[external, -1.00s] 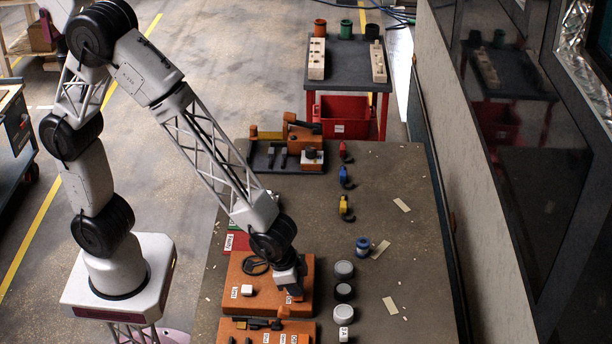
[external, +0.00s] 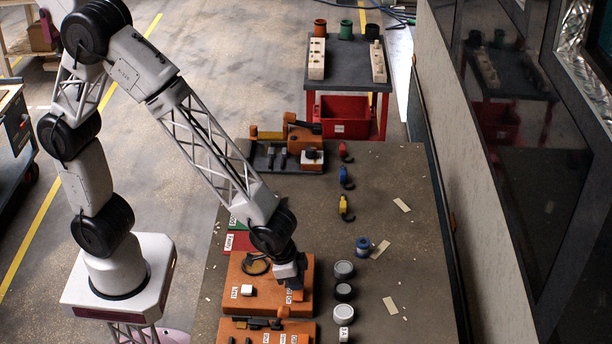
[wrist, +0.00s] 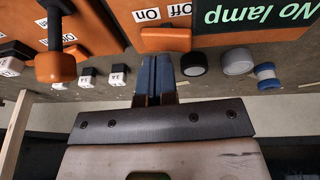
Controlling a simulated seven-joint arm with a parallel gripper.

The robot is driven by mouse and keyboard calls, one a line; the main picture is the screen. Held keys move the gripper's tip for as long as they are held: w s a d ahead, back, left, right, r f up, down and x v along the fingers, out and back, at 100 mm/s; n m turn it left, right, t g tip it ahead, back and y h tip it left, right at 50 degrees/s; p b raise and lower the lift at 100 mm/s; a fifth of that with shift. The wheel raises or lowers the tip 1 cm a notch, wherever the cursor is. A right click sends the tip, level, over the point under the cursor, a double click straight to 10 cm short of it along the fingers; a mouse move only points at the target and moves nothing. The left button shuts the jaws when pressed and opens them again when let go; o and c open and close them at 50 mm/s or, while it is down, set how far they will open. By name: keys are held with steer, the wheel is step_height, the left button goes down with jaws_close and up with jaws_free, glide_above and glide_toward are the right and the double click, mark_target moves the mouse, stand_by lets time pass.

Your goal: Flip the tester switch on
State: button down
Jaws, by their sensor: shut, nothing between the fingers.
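The orange tester box (external: 240,306) stands on the near left part of the bench, with a white "Test" label and a black ring on top. In the wrist view an orange switch bar (wrist: 165,39) sits on the box edge beside the labels "On" (wrist: 147,14) and "Off" (wrist: 180,10). I cannot tell which way it is tipped. A dark display (wrist: 255,12) reads "No lamp" in green. My gripper (external: 286,285) is over the right part of the box, shut and empty. Its blue fingertips (wrist: 157,60) show close to the switch; contact is unclear.
Another orange box (external: 235,325) stands just in front of the tester. Round white and black caps (external: 344,291) and a blue spool (external: 363,246) stand to the right. Yellow, blue and red pieces lie farther back. The right side of the bench is mostly clear.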

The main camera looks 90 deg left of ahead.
steer(key=s+d+r, duration=0.1)
steer(key=d+r, duration=0.1)
steer(key=r, duration=0.3)
steer(key=s+d+r, duration=0.1)
steer(key=s+r, duration=0.1)
steer(key=r, duration=0.4)
steer(key=shift+d+r, duration=0.3)
steer(key=shift+d, duration=0.1)
steer(key=shift+a, duration=0.1)
steer(key=s+a+r, duration=0.5)
steer(key=s+a, duration=0.5)
steer(key=s, duration=0.2)
steer(key=s+a+r, duration=0.5)
steer(key=s+a, duration=0.5)
steer(key=s, duration=0.3)
steer(key=shift+s+a+r+g+y, duration=0.15)
steer(key=shift+a+g+y, duration=0.15)
steer(key=shift+a, duration=0.1)
steer(key=c, duration=1.8)
jaws_free()
steer(key=shift+c, duration=0.2)
